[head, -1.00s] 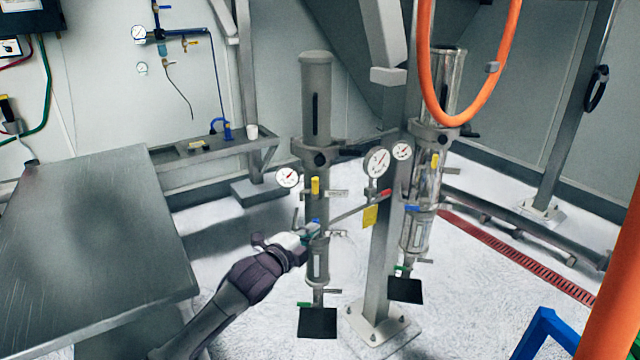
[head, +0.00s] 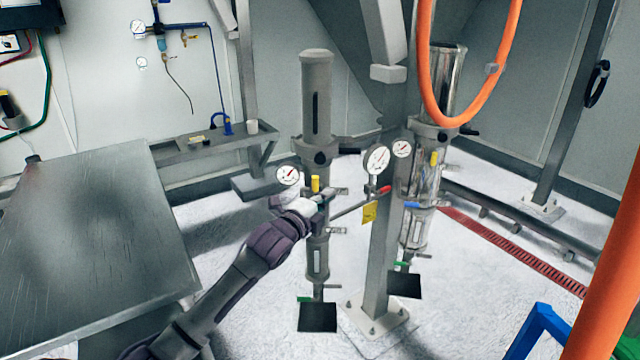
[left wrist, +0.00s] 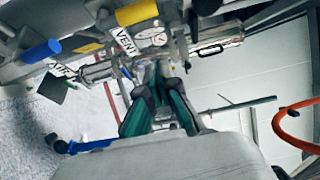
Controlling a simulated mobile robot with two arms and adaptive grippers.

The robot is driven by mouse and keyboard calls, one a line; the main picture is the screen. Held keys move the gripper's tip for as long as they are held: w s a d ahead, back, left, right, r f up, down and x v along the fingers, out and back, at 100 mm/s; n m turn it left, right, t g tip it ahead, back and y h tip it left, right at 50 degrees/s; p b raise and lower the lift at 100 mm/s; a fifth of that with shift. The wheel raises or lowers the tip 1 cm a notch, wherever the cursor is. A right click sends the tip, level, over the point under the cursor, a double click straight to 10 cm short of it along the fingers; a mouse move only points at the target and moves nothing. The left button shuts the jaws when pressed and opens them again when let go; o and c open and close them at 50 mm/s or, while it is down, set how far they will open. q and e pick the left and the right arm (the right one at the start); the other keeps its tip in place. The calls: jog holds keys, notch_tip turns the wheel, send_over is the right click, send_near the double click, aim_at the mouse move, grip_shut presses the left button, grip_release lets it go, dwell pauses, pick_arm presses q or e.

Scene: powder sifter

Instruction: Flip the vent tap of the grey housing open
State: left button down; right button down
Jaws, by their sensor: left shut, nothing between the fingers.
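The grey housing (head: 317,95) is the left of two upright columns in the head view. Its vent tap has a yellow handle (head: 315,184), which stands upright on the column's front. The yellow handle shows large in the left wrist view (left wrist: 137,12), beside a tag (left wrist: 125,42) with letters that read as VENT. My left gripper (head: 325,197) is shut and empty, just below the yellow handle. Its green-sided fingers also show in the left wrist view (left wrist: 156,85); I cannot tell whether they touch the tap. My right gripper is not in view.
A polished column (head: 421,175) stands right of the post (head: 383,240), with its own yellow and blue handles. Round gauges (head: 377,158) sit between the columns. A steel table (head: 95,245) is at left. An orange hose (head: 425,60) hangs at right. A blue handle (left wrist: 40,50) shows in the wrist view.

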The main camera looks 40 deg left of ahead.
aim_at(315, 184)
pick_arm(q)
jog(key=w+a+p, duration=0.1)
jog(key=a, duration=0.1)
jog(key=w+a+p, duration=0.1)
jog(key=w+a, duration=0.1)
dwell(0.3)
jog(key=shift+d, duration=0.1)
jog(key=shift+f, duration=0.1)
jog(key=shift+n, duration=0.3)
